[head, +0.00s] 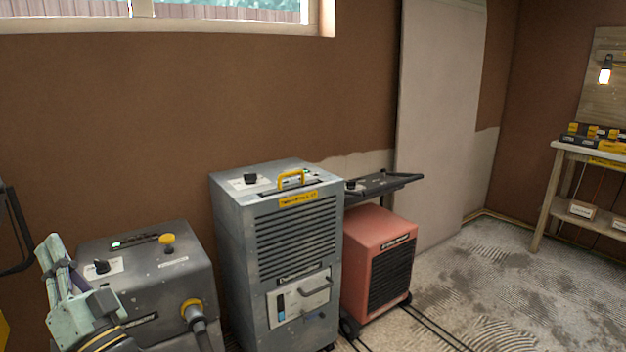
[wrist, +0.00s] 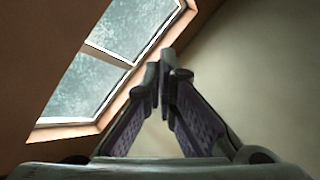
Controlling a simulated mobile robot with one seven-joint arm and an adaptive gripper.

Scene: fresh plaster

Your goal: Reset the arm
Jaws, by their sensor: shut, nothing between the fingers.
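My gripper (head: 52,246) is at the lower left of the head view, pointing up, in front of a low grey machine. In the wrist view my gripper (wrist: 163,62) has its two fingers meeting at the tips. It is shut and nothing is between the fingers. Behind the fingers the wrist view shows a window (wrist: 110,62) and bare wall, tilted in the picture.
The low grey machine (head: 150,270) has knobs and a hose. A tall grey dehumidifier-like unit (head: 290,240) stands beside it, then a red unit (head: 378,255) with a dark handle. A shelf table (head: 553,195) is at right. The floor (head: 500,270) before it is open.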

